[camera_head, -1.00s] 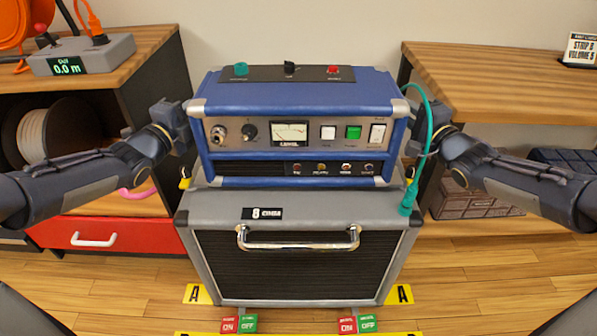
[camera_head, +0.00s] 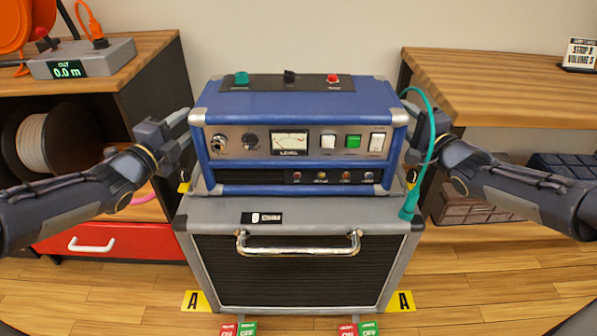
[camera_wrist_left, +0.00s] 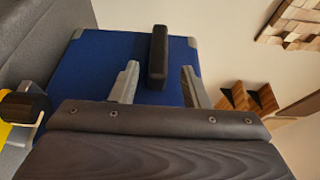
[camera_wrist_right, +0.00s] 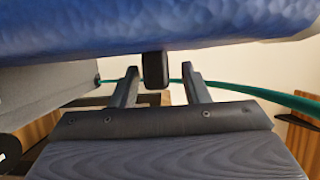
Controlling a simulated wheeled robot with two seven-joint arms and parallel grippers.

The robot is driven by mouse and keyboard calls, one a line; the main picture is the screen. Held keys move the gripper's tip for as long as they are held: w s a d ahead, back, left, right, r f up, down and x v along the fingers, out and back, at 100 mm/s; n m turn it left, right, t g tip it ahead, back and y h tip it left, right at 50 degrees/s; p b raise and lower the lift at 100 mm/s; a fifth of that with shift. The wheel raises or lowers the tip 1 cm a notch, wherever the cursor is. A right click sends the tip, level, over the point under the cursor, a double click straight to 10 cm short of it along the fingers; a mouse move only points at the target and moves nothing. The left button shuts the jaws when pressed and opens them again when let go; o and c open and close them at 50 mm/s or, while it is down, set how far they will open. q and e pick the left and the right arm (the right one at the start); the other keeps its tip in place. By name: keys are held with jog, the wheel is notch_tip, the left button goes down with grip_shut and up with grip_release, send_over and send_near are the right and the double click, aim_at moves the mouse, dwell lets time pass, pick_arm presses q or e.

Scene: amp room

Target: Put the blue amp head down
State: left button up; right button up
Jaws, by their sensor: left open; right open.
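The blue amp head (camera_head: 296,102) stands upright on top of the grey speaker cabinet (camera_head: 213,262), its front panel facing me. My left gripper (camera_head: 183,128) is open beside the amp head's left side. In the left wrist view its fingers (camera_wrist_left: 160,88) are apart, with the dark side handle (camera_wrist_left: 158,57) in line between them and the blue side behind. My right gripper (camera_head: 412,130) is open at the right side, partly hidden by the teal cable. In the right wrist view its fingers (camera_wrist_right: 158,88) are apart below the blue side, near a dark side handle (camera_wrist_right: 155,70).
A teal cable (camera_head: 437,120) loops down the right side to a plug at the cabinet's corner. A wooden shelf (camera_head: 500,85) stands right, and another with a grey control box (camera_head: 82,58) and red drawer (camera_head: 110,240) left. Yellow A markers (camera_head: 196,301) lie on the floor.

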jog(key=shift+s, duration=0.1)
pick_arm(q)
jog(key=v, duration=0.7)
jog(key=shift+s, duration=0.3)
pick_arm(e)
jog(key=v, duration=1.2)
